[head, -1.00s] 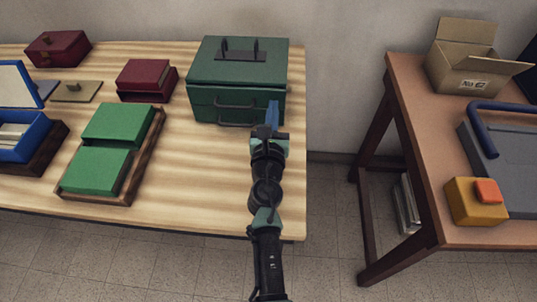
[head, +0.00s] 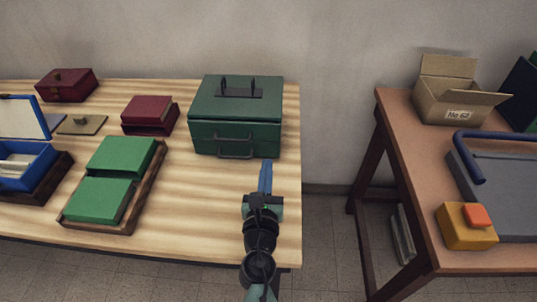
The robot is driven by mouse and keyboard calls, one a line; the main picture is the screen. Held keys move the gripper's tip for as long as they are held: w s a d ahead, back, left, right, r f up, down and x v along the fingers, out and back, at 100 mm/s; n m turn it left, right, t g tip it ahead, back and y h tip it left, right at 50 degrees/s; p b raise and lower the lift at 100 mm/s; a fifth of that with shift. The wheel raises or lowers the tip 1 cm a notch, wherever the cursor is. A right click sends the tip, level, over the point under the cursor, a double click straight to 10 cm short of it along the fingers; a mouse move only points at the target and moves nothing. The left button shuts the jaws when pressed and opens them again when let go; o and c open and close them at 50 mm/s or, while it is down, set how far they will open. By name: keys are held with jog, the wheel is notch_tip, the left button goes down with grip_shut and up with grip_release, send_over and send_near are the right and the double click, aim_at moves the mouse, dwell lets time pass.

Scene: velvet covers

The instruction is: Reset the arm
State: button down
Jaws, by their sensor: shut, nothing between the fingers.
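My gripper (head: 265,178) is over the right end of the striped wooden table, with its blue fingers pointing away from me. It is shut and empty. It is in front of the dark green chest (head: 236,115) and apart from it. The chest stands at the back right of the table, its lid down, with two upright handles on top and two bar handles on its front.
A wooden tray (head: 130,218) with green covers, dark red boxes (head: 150,115) and an open blue box (head: 25,165) stand on the table (head: 190,210). A floor gap separates it from the brown table (head: 425,235), which bears an open carton (head: 455,105) and a yellow block (head: 465,226).

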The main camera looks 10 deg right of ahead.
jog(key=v, duration=0.5)
jog(key=shift+s, duration=0.1)
notch_tip(320, 180, up, 38)
jog(key=m+t+h+p, duration=0.35)
jog(key=m+p, duration=0.25)
jog(key=m, duration=1.5)
jog(key=s+a+r+m+t+y+p, duration=0.1)
jog(key=s+r+m, duration=0.3)
jog(key=r, duration=0.4)
jog(key=s+a+r+m+t+y+p, duration=0.2)
jog(key=s+a+r+m+t+y, duration=0.1)
jog(key=r, duration=0.6)
jog(key=s+a+r+m+t+y+p, duration=0.1)
jog(key=s+a+r+m+t+y, duration=0.1)
jog(key=r, duration=0.6)
jog(key=s+a+m+y, duration=0.1)
jog(key=s+m+y, duration=0.1)
jog(key=s+m, duration=0.1)
jog(key=shift+s+r, duration=0.25)
jog(key=shift+s, duration=0.4)
jog(key=shift+t, duration=0.25)
